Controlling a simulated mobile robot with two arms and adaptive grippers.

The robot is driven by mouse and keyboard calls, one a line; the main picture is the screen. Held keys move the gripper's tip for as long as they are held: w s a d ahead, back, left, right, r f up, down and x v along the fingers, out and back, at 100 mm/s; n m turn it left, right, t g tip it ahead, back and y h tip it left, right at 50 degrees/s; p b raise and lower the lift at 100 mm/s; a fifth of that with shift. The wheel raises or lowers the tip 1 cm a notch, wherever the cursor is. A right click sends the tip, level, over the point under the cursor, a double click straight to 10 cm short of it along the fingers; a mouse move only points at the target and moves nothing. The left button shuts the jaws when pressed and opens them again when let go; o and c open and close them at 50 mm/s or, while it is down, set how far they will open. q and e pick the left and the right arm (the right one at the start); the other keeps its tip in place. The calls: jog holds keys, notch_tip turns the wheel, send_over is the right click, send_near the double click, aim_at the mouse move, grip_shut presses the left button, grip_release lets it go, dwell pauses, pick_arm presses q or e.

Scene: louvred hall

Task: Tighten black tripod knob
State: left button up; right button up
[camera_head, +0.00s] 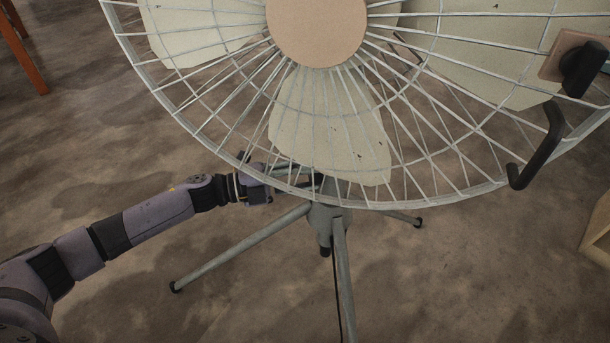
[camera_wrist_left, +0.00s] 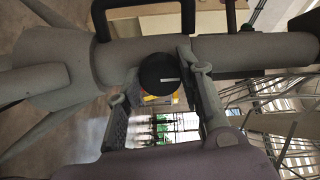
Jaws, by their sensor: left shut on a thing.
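The black tripod knob (camera_wrist_left: 158,74) is round, with a short pale mark on its face. It sits on the grey tripod post (camera_wrist_left: 235,50), which runs across the left wrist view. My left gripper (camera_wrist_left: 158,95) has one finger on each side of the knob and is shut on it. In the head view my left gripper (camera_head: 291,181) reaches the top of the tripod (camera_head: 328,216) from the left, partly behind the fan's wire guard. The knob is hard to make out there. My right gripper is in neither view.
The large fan's wire guard (camera_head: 225,120) hangs close above my left gripper. Tripod legs (camera_head: 240,246) spread over the bare floor. A black bent handle (camera_head: 540,150) sticks out at the guard's right. A tan box edge (camera_head: 598,225) stands at the far right.

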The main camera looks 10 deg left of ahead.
pick_arm(q)
jog(key=o, duration=1.2)
jog(key=shift+c, duration=0.2)
jog(key=v, duration=1.2)
